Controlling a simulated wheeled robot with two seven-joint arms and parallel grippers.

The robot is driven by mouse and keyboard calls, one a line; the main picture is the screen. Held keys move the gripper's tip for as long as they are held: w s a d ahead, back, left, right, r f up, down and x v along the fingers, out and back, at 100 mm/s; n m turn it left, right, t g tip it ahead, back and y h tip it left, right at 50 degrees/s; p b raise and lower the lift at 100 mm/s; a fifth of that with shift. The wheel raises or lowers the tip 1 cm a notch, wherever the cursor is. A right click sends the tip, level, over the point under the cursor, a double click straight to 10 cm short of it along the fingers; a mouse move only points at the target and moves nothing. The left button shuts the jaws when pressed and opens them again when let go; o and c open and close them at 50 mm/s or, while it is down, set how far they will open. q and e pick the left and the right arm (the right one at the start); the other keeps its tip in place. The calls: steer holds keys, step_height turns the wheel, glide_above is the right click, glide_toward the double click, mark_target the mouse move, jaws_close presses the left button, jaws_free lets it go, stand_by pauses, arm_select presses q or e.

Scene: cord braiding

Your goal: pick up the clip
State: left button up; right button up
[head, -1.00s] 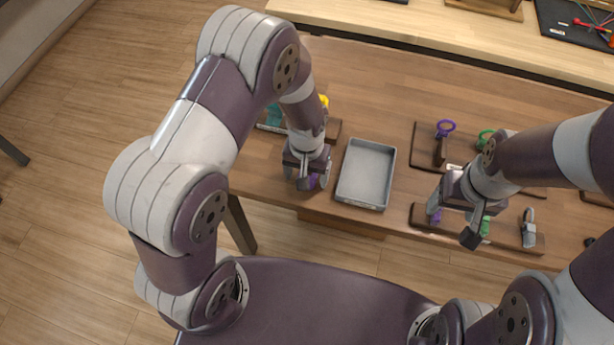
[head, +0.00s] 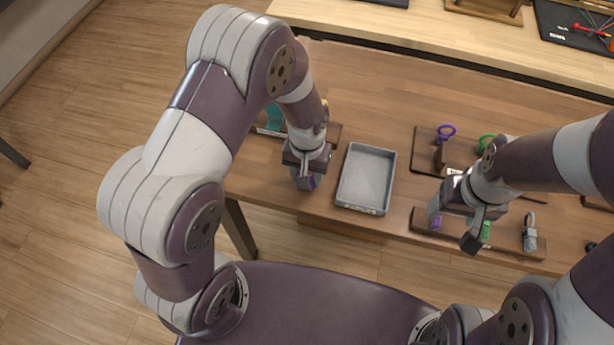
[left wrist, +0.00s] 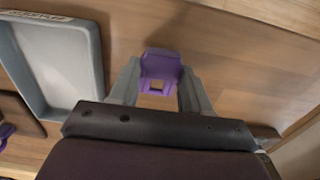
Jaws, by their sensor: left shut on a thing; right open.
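A purple clip (left wrist: 160,66) is between the two grey fingers of my left gripper (left wrist: 158,84) in the left wrist view. The fingers are shut on it from both sides. In the head view my left gripper (head: 305,182) is low over the table's front part, left of the grey tray, with a bit of purple (head: 315,181) showing at its fingers. My right gripper (head: 455,224) is open over the front rack at the right. Another purple clip (head: 436,222) and a green clip (head: 487,231) stand there close to it, partly hidden.
A grey tray (head: 344,192) lies right of my left gripper. A grey clip (head: 529,234) stands on the front rack (head: 508,246). Behind are a purple ring (head: 447,130) and a green ring (head: 486,142). A teal thing (head: 274,117) is behind my left arm.

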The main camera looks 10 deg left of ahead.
arm_select(q)
step_height(320, 180, up, 2)
steer(key=s+d+r, duration=0.3)
steer(key=d+r, duration=0.4)
steer(key=d, duration=0.4)
steer(key=shift+s+b, duration=0.3)
steer(key=shift+b, duration=0.1)
steer(key=shift+f, duration=0.1)
